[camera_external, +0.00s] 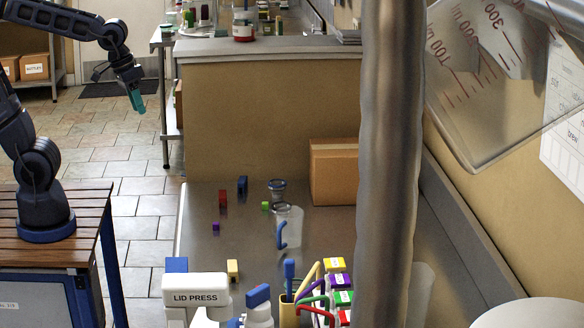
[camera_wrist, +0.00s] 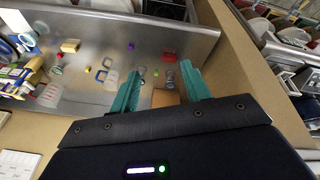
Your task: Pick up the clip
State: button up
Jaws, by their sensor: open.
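My gripper (camera_external: 137,100) hangs at the upper left in the external view, in the air left of the counter. In the wrist view its two teal fingers (camera_wrist: 161,82) are spread apart with nothing held between them. I cannot tell for certain which small item is the clip. Small coloured pieces lie on the metal counter: a red block (camera_external: 222,199), a blue block (camera_external: 242,185), a small green piece (camera_external: 265,206) and a small purple piece (camera_external: 215,227). The red block (camera_wrist: 169,57) and the purple piece (camera_wrist: 130,46) also show in the wrist view.
A clear jar (camera_external: 291,225) and a cardboard box (camera_external: 333,172) stand on the counter. The lid press (camera_external: 195,297), a yellow block (camera_external: 233,270) and colourful tools crowd its near end. A thick post (camera_external: 390,160) hides part of the external view. The counter's left middle has free room.

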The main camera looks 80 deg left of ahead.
jog(key=w+a+f+n+g, duration=0.1)
jog(key=w+f+n, duration=0.2)
jog(key=w, duration=0.3)
jog(key=w+a+f+n+g, duration=0.1)
jog(key=w+f+n, duration=0.3)
jog(key=w, duration=0.3)
jog(key=n+g, duration=0.1)
jog(key=n, duration=0.6)
send_over(223, 194)
jog(key=f, duration=1.8)
jog(key=shift+w+a, duration=0.15)
jog(key=shift+w, duration=0.05)
jog(key=shift+s+f, duration=0.15)
jog(key=shift+f, duration=1.15)
jog(key=shift+s+f, duration=0.1)
jog(key=shift+f, duration=1.2)
grip_shut()
